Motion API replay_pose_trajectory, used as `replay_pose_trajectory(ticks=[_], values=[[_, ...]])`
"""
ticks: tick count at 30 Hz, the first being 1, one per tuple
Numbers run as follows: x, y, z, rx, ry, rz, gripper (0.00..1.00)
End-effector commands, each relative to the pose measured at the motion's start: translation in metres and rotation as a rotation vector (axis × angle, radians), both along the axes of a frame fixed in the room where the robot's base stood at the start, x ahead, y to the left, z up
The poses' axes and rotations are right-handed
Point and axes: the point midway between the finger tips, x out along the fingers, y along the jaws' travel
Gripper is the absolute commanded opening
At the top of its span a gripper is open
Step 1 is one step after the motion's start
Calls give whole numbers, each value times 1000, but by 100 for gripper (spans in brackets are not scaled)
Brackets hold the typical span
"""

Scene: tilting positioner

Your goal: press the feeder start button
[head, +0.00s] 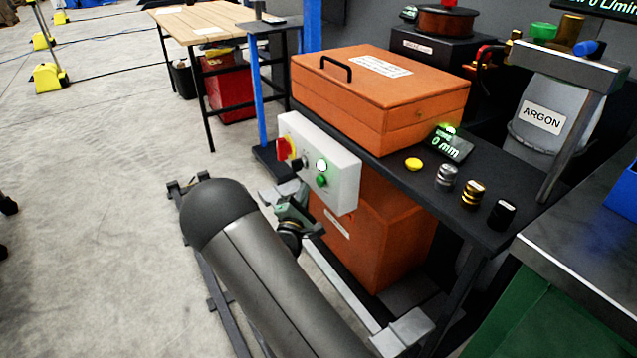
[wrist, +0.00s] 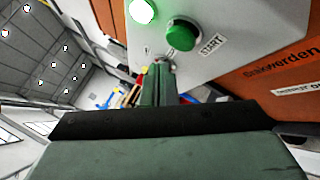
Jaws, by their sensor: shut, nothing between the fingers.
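The green start button (head: 322,181) is on the front of a grey-white control box (head: 345,183), below a lit white-green lamp (head: 321,165). In the wrist view the green button (wrist: 181,34) has a START label (wrist: 212,44) beside it, and the lit lamp (wrist: 142,11) is to its left. My gripper (wrist: 160,66) is shut and empty. Its tips are close to the box face, just below the button in the wrist view; I cannot tell whether they touch the box. In the head view my gripper (head: 301,192) is just left of and below the button, partly hidden by my arm.
A red rotary switch (head: 283,149) and a black knob (head: 298,163) sit left of the button. An orange case (head: 385,95) stands on the black bench above the box. A display (head: 448,142) reads 0 mm, near a yellow button (head: 413,164) and several knobs.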

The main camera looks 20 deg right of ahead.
Motion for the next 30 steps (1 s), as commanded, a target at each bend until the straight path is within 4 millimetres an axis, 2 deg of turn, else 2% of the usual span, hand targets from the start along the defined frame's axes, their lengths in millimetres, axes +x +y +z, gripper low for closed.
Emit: replay_pose_trajectory(ticks=[11, 30], values=[[-10, 34, 1, 0, -1, -1, 0], [-10, 35, 0, -1, 0, -1, 0]])
